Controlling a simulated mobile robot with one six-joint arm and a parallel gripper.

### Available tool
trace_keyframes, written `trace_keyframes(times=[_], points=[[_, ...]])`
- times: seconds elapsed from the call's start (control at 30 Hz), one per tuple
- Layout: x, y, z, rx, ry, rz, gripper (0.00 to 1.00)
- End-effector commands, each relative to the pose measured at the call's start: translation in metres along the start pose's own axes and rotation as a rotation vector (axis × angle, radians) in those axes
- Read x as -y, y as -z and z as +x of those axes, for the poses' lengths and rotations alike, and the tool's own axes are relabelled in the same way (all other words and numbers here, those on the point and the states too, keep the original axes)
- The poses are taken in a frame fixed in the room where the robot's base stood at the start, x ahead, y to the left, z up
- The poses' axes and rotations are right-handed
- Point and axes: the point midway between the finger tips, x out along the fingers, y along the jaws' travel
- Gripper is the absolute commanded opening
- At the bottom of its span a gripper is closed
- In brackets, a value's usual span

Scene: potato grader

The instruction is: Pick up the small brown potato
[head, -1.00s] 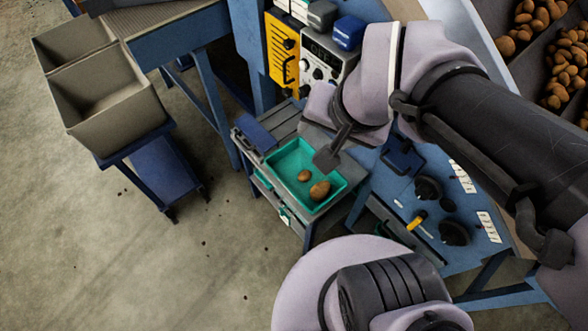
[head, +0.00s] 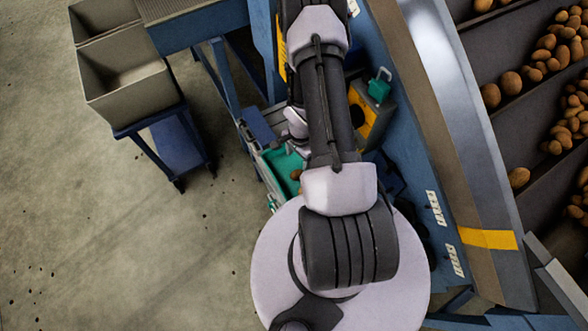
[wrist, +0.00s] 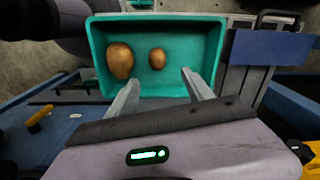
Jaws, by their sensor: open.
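The small brown potato (wrist: 157,58) lies in a green tray (wrist: 212,40), right of a larger brown potato (wrist: 120,60) in the wrist view. A gap separates the two potatoes. My gripper (wrist: 157,85) is open and empty, its two fingers reaching over the tray's near edge, with the small potato ahead between them. The gap in height between fingers and potato is hard to judge. In the head view my arm covers much of the green tray (head: 283,165), and one potato (head: 296,174) peeks out beside it; I cannot tell which one. My fingers are hidden there.
A blue item (wrist: 268,47) lies right of the tray on the stand. Grey bins (head: 125,85) stand on a blue cart at left. The grader with many potatoes (head: 560,60) is at right. Open floor (head: 90,240) lies at left.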

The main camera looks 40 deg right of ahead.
Motion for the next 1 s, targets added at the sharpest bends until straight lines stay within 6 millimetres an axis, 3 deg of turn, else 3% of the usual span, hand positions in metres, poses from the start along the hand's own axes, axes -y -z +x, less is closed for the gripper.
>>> trace_keyframes(times=[0.03, 0.1, 0.4, 0.57, 0.8, 1.0], points=[[-0.001, 0.0, 0.03, 0.001, -0.001, -0.001, 0.6], [-0.001, -0.001, 0.052, 0.001, -0.001, 0.0, 0.6], [-0.005, -0.004, 0.104, 0.0, 0.0, -0.002, 0.6], [-0.007, -0.004, 0.123, -0.001, -0.001, -0.001, 0.6], [-0.007, -0.004, 0.12, -0.001, -0.001, -0.001, 0.6], [-0.007, -0.004, 0.12, -0.001, -0.001, -0.001, 0.23]])
